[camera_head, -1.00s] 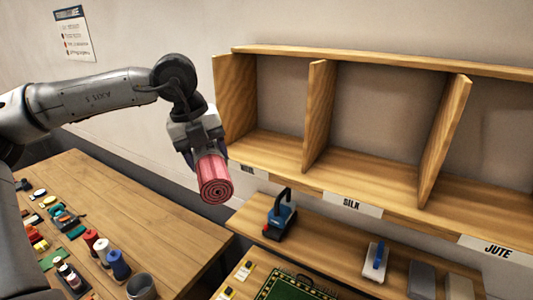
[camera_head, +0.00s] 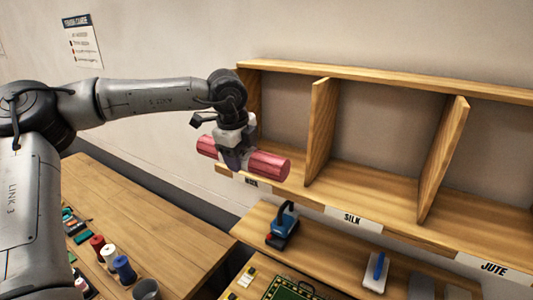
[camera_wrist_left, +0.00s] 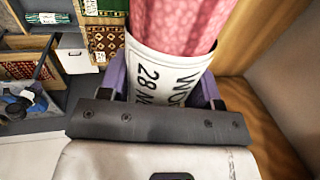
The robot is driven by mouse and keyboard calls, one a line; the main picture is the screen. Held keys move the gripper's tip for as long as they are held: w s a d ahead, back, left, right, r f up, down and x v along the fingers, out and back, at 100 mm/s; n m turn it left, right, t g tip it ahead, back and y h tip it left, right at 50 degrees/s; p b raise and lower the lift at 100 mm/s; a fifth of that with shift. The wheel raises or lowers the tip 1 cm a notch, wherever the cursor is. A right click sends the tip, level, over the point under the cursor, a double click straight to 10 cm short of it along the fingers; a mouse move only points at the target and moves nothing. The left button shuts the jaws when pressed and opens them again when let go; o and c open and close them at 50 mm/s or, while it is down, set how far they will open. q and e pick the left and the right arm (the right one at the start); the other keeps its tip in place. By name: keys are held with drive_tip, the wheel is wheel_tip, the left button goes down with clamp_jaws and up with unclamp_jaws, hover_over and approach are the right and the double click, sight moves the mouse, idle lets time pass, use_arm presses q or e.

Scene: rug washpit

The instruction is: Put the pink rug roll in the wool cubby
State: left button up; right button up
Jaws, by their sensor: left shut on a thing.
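The pink rug roll (camera_head: 268,164) is held crosswise, roughly level, in my left gripper (camera_head: 234,161), in front of the leftmost cubby. In the left wrist view the roll (camera_wrist_left: 178,28) has a white band with partly readable lettering, and the gripper's purple fingers (camera_wrist_left: 164,85) clasp it at that band. The wool cubby (camera_head: 284,115) is the leftmost compartment, with no other roll visible in it. Its label (camera_head: 252,182) is partly covered. The roll overlaps the cubby's front edge in the head view; I cannot tell whether it touches. My right gripper is out of view.
A wooden divider (camera_head: 320,130) separates the wool cubby from the silk cubby (camera_head: 385,125); the jute cubby (camera_head: 495,160) is farther right. Below, a lower shelf holds a blue-handled tool (camera_head: 283,226) and a brush (camera_head: 377,270). Spools (camera_head: 123,268) stand on the left table.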

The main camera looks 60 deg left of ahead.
use_arm(q)
drive_tip(key=w+a+p, duration=0.1)
drive_tip(key=w+p, duration=0.1)
drive_tip(key=w, duration=0.1)
drive_tip(key=w+a+f+p, duration=0.1)
drive_tip(key=w+a, duration=0.1)
drive_tip(key=w, duration=0.1)
drive_tip(key=w+a+f+p, duration=0.1)
drive_tip(key=w+a+p, duration=0.1)
drive_tip(key=w, duration=0.1)
drive_tip(key=shift+w+f+p, duration=0.2)
drive_tip(key=shift+w+p, duration=0.1)
drive_tip(key=shift+f, duration=0.4)
drive_tip(key=x, duration=0.1)
drive_tip(key=p+x, duration=0.2)
drive_tip(key=shift+s+d, duration=0.1)
drive_tip(key=shift+s, duration=0.2)
drive_tip(key=shift+w+f+p, duration=0.15)
drive_tip(key=shift+f+p, duration=0.15)
drive_tip(key=shift+p, duration=0.1)
drive_tip(key=shift+f, duration=0.15)
